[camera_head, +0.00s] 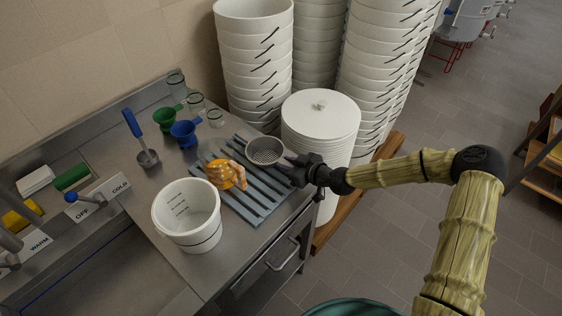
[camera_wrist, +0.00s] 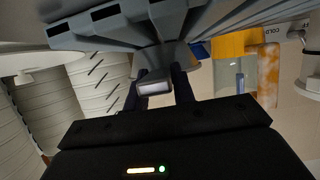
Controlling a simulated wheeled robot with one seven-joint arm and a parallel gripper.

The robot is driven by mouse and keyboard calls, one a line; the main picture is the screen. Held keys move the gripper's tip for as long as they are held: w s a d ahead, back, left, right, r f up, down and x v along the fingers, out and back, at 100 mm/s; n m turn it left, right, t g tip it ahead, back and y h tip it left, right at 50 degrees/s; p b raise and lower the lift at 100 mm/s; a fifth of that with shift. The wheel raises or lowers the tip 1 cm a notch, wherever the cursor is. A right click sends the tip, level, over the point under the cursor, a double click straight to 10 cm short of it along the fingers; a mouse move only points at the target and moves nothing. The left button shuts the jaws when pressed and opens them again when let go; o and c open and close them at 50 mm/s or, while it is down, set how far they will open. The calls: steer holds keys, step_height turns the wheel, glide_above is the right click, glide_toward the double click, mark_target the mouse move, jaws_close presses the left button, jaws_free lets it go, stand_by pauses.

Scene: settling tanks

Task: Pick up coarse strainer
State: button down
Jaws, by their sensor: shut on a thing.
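The metal strainer (camera_head: 265,151), a round perforated bowl, is at the right end of the slatted rack (camera_head: 262,208) in the head view. My gripper (camera_head: 297,168) is to the right of the bowl and shut on the strainer's handle. In the wrist view a grey handle end (camera_wrist: 155,88) sits between my two dark fingers (camera_wrist: 165,86). Whether the bowl touches the rack or is held just above it, I cannot tell.
An orange item (camera_head: 225,173) lies on the rack, left of the strainer. A white bucket (camera_head: 187,225) stands in front. Green (camera_head: 166,118) and blue (camera_head: 184,132) funnels and glass jars (camera_head: 196,102) are behind left. A lidded white bucket stack (camera_head: 320,120) stands close behind my gripper.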

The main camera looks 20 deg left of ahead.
step_height(320, 180, up, 10)
steer(key=shift+f+b, duration=0.1)
steer(key=shift+b, duration=0.9)
